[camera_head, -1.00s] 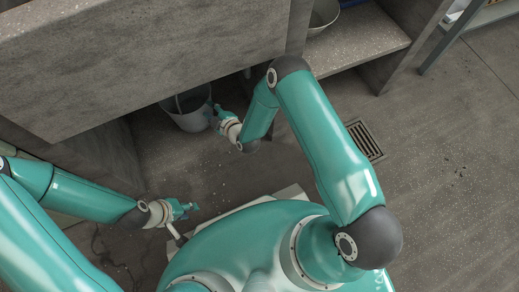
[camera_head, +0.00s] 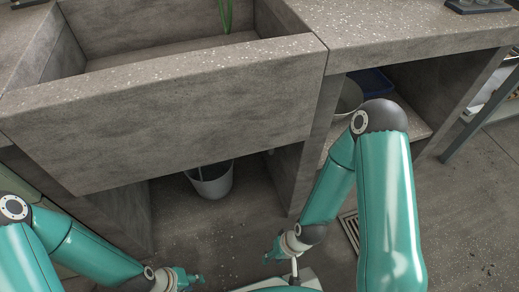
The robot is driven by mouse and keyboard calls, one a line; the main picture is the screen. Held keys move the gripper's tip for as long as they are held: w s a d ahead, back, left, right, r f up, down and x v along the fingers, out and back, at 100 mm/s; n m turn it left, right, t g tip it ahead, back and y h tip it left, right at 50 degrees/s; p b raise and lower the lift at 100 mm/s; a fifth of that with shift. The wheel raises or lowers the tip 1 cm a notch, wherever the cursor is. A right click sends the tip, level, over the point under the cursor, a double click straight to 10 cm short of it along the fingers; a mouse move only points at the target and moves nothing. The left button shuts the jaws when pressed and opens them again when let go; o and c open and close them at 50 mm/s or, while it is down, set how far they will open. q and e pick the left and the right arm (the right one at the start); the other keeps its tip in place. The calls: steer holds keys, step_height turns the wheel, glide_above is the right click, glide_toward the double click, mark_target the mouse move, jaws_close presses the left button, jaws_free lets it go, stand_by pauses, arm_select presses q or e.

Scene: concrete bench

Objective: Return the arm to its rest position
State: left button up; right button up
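My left arm (camera_head: 85,250) comes in from the lower left. Its gripper (camera_head: 194,279) is low in the view, over the floor and close to my base, with nothing seen in it. My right arm (camera_head: 390,205) is bent, with its elbow up in front of the bench's right opening. Its gripper (camera_head: 270,257) hangs low over the floor near my base, to the right of the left gripper. It touches nothing that I can see. Both grippers are too small in view to tell how far the fingers are apart.
A grey bucket (camera_head: 211,182) stands on the floor beneath. A bowl (camera_head: 349,96) and blue tray (camera_head: 374,83) are on the right shelf. A floor drain (camera_head: 349,226) lies behind my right arm.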

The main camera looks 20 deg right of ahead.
step_height(320, 180, up, 39)
steer(key=p, duration=3.8)
steer(key=shift+f, duration=0.15)
steer(key=shift+w+a+f, duration=0.1)
